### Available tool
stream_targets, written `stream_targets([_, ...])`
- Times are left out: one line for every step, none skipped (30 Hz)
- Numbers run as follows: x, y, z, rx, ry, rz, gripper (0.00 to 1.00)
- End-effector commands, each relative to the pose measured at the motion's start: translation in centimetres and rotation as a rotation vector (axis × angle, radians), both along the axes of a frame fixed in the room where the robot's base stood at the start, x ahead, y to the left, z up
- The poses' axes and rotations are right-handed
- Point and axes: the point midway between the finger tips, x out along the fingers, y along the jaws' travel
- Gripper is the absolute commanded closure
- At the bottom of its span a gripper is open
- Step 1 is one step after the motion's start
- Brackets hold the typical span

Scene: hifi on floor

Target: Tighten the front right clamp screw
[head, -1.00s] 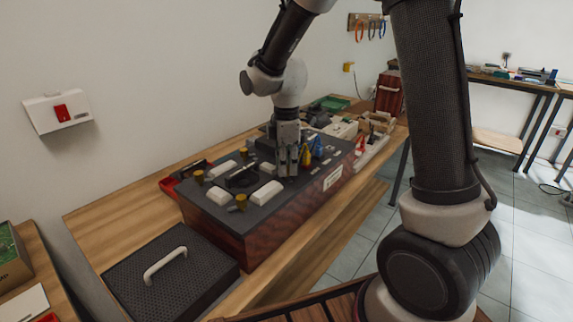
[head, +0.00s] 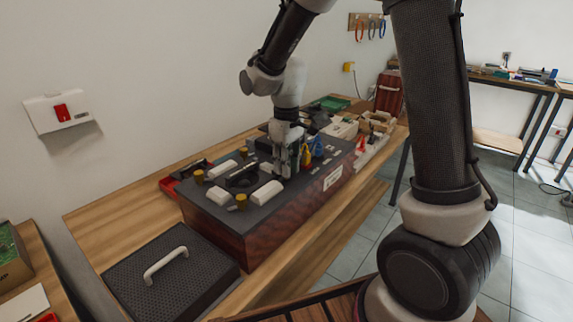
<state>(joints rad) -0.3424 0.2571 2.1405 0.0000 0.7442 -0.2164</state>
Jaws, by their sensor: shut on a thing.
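A dark box-shaped unit (head: 300,207) with reddish wood-like sides stands on the wooden bench. Yellow knob-like clamp screws show on its top: one at the back left (head: 199,176) and one at the front left (head: 241,202). My gripper (head: 284,170) points down at the unit's top, to the right of these two. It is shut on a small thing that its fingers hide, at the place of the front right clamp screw. How far the screw is turned cannot be seen.
Pale blocks (head: 268,193) lie on the unit around a dark round part (head: 240,180). Yellow and blue pieces (head: 316,149) stand close to the right of my gripper. A dark perforated cover with a handle (head: 167,263) lies at the front left.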

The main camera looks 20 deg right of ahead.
Motion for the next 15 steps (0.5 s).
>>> stream_targets([0.04,0.01,0.05,0.0,-0.001,-0.041,1.0])
stream_targets([0.04,0.01,0.05,0.0,-0.001,-0.069,1.0])
stream_targets([0.03,0.02,0.05,0.0,-0.001,-0.108,1.0])
stream_targets([0.04,0.03,0.05,0.0,-0.002,-0.136,1.0])
stream_targets([0.04,0.03,0.05,0.0,-0.002,-0.164,1.0])
stream_targets([0.04,0.03,0.05,0.0,-0.002,-0.203,1.0])
stream_targets([0.04,0.03,0.05,0.0,-0.002,-0.231,1.0])
stream_targets([0.03,0.04,0.05,0.0,-0.002,-0.259,1.0])
stream_targets([0.03,0.04,0.05,0.0,-0.002,-0.297,1.0])
stream_targets([0.03,0.06,0.05,0.0,-0.002,-0.326,1.0])
stream_targets([0.03,0.06,0.05,0.001,-0.002,-0.354,1.0])
stream_targets([0.03,0.06,0.05,0.001,-0.002,-0.392,1.0])
stream_targets([0.03,0.07,0.05,0.001,-0.002,-0.421,1.0])
stream_targets([0.04,0.07,0.05,0.001,-0.002,-0.449,1.0])
stream_targets([0.03,0.08,0.05,0.001,-0.002,-0.486,1.0])
